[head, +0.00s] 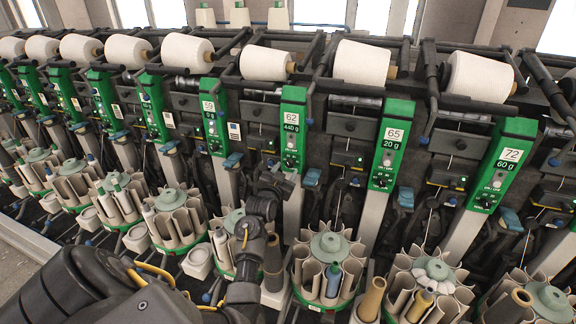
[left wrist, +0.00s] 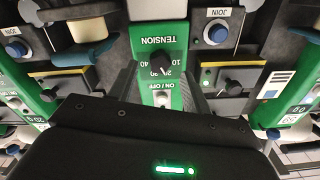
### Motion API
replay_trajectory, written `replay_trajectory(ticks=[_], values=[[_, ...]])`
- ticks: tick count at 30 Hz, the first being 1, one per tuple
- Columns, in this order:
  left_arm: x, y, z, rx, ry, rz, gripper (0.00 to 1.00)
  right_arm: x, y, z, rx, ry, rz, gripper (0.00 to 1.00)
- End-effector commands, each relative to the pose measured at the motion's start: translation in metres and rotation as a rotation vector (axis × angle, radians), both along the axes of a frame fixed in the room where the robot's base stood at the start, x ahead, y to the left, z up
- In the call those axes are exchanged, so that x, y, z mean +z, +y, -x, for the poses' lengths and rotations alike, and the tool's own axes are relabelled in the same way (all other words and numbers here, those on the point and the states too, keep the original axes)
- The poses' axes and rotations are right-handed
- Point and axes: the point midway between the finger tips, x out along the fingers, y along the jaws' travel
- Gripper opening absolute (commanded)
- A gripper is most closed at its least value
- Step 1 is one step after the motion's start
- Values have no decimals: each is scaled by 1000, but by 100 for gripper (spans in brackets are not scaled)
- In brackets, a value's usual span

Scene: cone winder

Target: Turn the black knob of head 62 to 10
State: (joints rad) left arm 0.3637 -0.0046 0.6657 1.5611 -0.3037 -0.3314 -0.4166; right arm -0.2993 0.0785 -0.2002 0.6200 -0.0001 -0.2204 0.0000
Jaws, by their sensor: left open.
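The green panel of head 62 (head: 293,115) stands at the middle of the head view, with labels reading 62 and 440 g. Its small black knob (head: 291,155) is low on the panel. In the left wrist view, a black knob (left wrist: 161,62) sits on a green panel between the word TENSION and numbers 10 to 40. Its exact setting cannot be read. My left gripper (head: 277,183) is open and empty, just below and left of head 62's knob, apart from it as far as I can tell. My right gripper does not show.
A white ON/OFF switch (left wrist: 163,99) is close below the knob in the wrist view. Neighbouring panels 59 (head: 213,120) and 65 (head: 391,145) stand either side. A carousel of cones (head: 328,262) sits below, close to my arm.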

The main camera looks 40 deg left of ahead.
Motion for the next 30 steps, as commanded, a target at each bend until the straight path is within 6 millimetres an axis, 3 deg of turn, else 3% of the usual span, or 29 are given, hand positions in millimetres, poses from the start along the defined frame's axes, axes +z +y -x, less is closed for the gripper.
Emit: replay_trajectory(ticks=[6, 18, 28, 30], values=[[1, 7, -23, -1, 0, 1, 49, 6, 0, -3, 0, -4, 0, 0], [0, 9, -29, -2, 1, 0, 49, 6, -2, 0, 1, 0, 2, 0], [0, 9, -28, -2, 1, 0, 5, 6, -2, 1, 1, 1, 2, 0], [0, 9, -28, -2, 1, 0, 4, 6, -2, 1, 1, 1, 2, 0]])
